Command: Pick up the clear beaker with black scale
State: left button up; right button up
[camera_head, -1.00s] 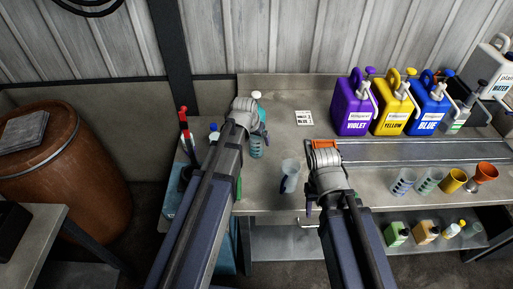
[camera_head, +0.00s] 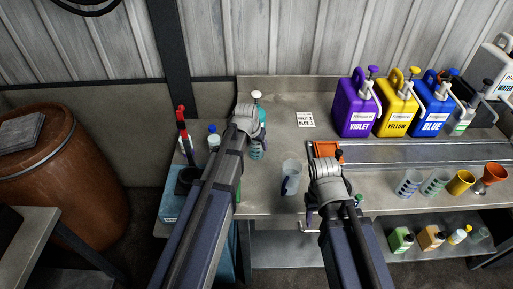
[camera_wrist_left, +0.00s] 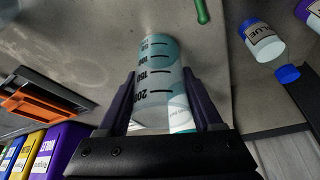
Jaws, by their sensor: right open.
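The clear beaker with black scale (camera_wrist_left: 155,80) fills the middle of the left wrist view, its marks reading upside down. It stands between the two purple fingers of my left gripper (camera_wrist_left: 160,100), one close along each side. Whether both fingers press on it cannot be told. In the head view the beaker (camera_head: 258,150) shows on the bench just right of my left wrist, which hides part of it. My left gripper (camera_head: 250,132) is mostly hidden there. My right gripper (camera_head: 313,216) is at the bench's front edge, open, mostly covered by its own wrist.
Another clear cup (camera_head: 291,176) stands between my two arms. An orange-topped item (camera_head: 326,150) lies behind my right wrist. Violet (camera_head: 356,110), yellow and blue jugs stand at the back right. Several cups, including a yellow one (camera_head: 460,182), stand at front right. Small bottles are on the lower shelf.

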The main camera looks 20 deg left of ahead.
pick_arm(q)
jog(key=c, duration=0.8)
jog(key=shift+r, duration=0.2)
pick_arm(e)
jog(key=shift+r, duration=0.2)
